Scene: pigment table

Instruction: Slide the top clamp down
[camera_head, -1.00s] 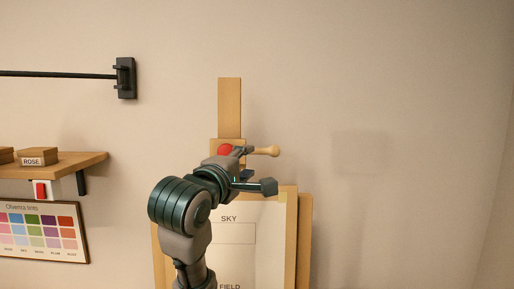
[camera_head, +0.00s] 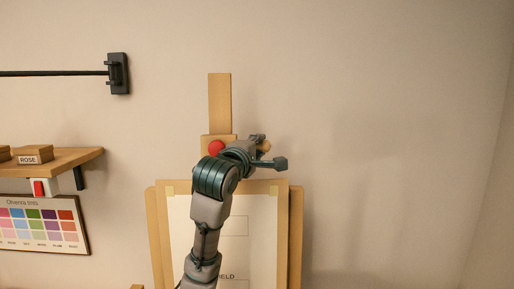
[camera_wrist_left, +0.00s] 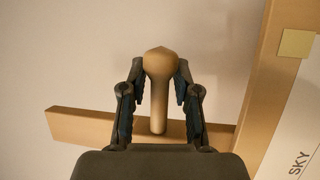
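The top clamp is a wooden block (camera_head: 206,142) with a red knob (camera_head: 216,148) on the easel's upright post (camera_head: 220,103), just above the canvas board. Its pale wooden handle (camera_head: 266,146) sticks out to the right, mostly hidden by my left gripper (camera_head: 260,143). In the left wrist view the handle (camera_wrist_left: 158,85) lies between the two fingers of my left gripper (camera_wrist_left: 160,90). Gaps show between the fingers and the handle's shaft on both sides, so the gripper looks open around it. My right gripper is in no view.
The canvas (camera_head: 180,235), marked with labelled areas, stands on the easel below the clamp, partly behind my left arm. A shelf (camera_head: 80,158) with small boxes and a colour chart (camera_head: 45,224) are at left. The wall to the right is clear.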

